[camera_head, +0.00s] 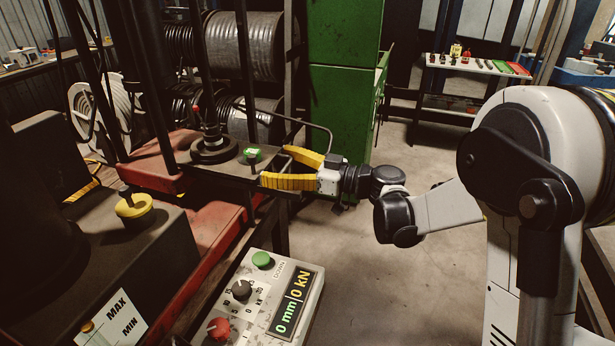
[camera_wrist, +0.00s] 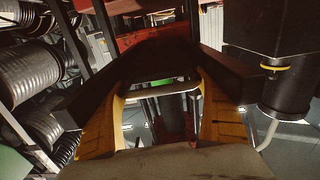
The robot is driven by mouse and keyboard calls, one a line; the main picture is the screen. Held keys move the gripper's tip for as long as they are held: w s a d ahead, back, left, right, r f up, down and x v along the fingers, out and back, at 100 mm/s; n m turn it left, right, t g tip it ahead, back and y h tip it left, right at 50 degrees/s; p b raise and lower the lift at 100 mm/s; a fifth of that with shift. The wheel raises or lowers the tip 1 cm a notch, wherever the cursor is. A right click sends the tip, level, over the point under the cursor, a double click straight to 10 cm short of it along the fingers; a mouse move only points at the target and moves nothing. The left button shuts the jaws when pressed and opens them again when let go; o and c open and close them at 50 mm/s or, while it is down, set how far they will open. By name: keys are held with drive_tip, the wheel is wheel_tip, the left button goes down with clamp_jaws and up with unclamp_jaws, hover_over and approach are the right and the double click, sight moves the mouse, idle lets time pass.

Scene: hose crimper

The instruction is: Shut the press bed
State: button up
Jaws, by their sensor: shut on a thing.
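The press bed (camera_head: 222,163) is a dark flat plate on a red frame, standing out toward the right. A black round die (camera_head: 213,146) with a red-tipped rod above it stands on the plate. My gripper (camera_head: 273,166) has yellow fingers and is at the right end of the bed, shut on its end part. In the wrist view my gripper (camera_wrist: 161,92) has a finger on each side of a dark piece of the bed with a pale crossbar. The exact contact between fingertips and bed is partly hidden.
A control box (camera_head: 262,307) with a green button, red knob and display reading 0 mm and 0 kN stands in front. A green cabinet (camera_head: 342,95) stands behind my gripper. The floor at centre right is clear.

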sight(231, 160)
drive_tip(key=x, duration=1.3)
drive_tip(key=shift+s+a+f, duration=0.15)
drive_tip(key=shift+s+f, duration=0.1)
drive_tip(key=o, duration=1.2)
drive_tip(key=shift+a, duration=0.1)
drive_tip(key=shift+s+d+f, duration=0.2)
drive_tip(key=shift+s+d, duration=0.05)
drive_tip(key=shift+d, duration=0.35)
drive_tip(key=v, duration=0.6)
drive_tip(key=shift+s+d+r, duration=0.1)
drive_tip(key=shift+d+r, duration=0.1)
drive_tip(key=shift+d, duration=0.45)
